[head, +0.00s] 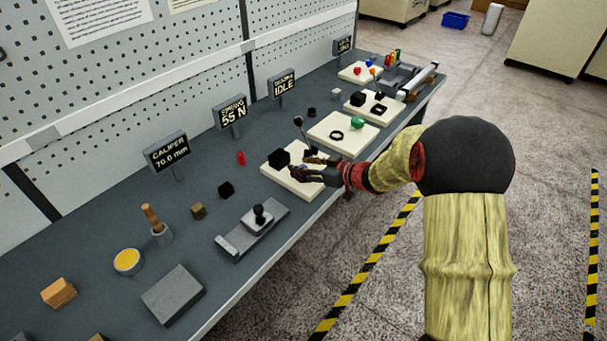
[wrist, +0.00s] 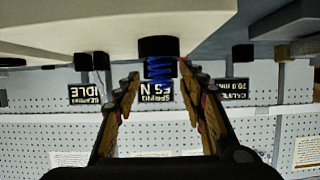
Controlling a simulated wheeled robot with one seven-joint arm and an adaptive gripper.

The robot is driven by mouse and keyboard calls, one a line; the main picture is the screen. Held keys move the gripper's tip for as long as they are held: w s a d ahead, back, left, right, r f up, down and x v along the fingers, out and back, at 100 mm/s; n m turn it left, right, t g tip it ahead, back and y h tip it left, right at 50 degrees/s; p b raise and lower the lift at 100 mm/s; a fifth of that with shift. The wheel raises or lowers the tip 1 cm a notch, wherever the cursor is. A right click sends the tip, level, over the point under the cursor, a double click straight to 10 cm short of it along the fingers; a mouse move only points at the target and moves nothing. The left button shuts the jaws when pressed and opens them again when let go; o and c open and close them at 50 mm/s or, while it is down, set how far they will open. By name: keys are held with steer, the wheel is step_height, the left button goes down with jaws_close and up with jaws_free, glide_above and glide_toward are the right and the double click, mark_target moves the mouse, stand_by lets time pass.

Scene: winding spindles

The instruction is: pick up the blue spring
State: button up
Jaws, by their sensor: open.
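The blue spring (wrist: 159,68) shows in the wrist view, with a black piece (wrist: 158,46) at its end toward the cream board. That board fills the top of this view, which appears upside down. My gripper (wrist: 160,82) is open, with one finger on each side in the picture; I cannot tell whether either finger touches the spring. In the head view my gripper (head: 304,165) is low over a cream board (head: 283,181), just right of a black block (head: 279,158). I cannot make out the spring there.
A thin post with a dark ball (head: 298,121) stands just behind my gripper. Another cream board (head: 325,123) with a black ring and a green piece lies farther right. A grey sliding fixture (head: 252,230) is nearer left. Sign stands (head: 230,115) line the back.

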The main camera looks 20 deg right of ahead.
steer(key=shift+c, duration=0.6)
jaws_close()
steer(key=shift+r, duration=0.15)
